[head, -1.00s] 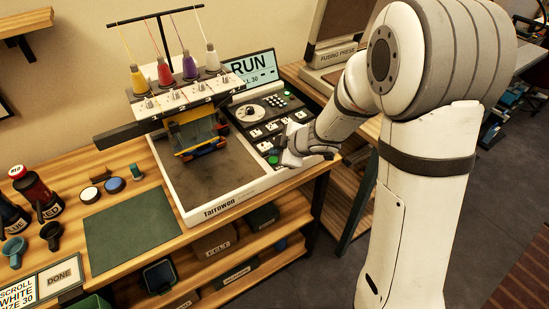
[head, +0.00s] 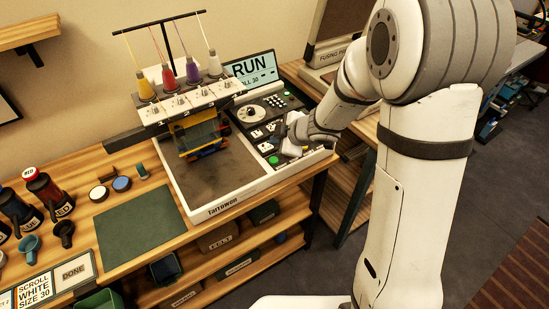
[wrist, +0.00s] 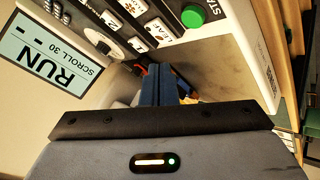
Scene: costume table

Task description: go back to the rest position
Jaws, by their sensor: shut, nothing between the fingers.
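My gripper (head: 290,146) is over the right part of the embroidery machine (head: 228,202), above its control panel, in the head view. Its fingers (wrist: 163,84) show in the wrist view, pressed together with nothing between them. In that view the green START button (wrist: 193,16) lies just beyond the fingers, with a clear gap in the picture. The machine's screen (head: 251,68) reads RUN and part of a second line, SCROLL 30. Whether the fingertips touch the panel cannot be told.
Several thread cones (head: 192,70) stand on the machine's head. A green mat (head: 142,226), dark bottles (head: 18,208) and sign cards (head: 72,273) lie to the left. A fusing press (head: 330,55) stands behind on the right. Open floor lies on the right.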

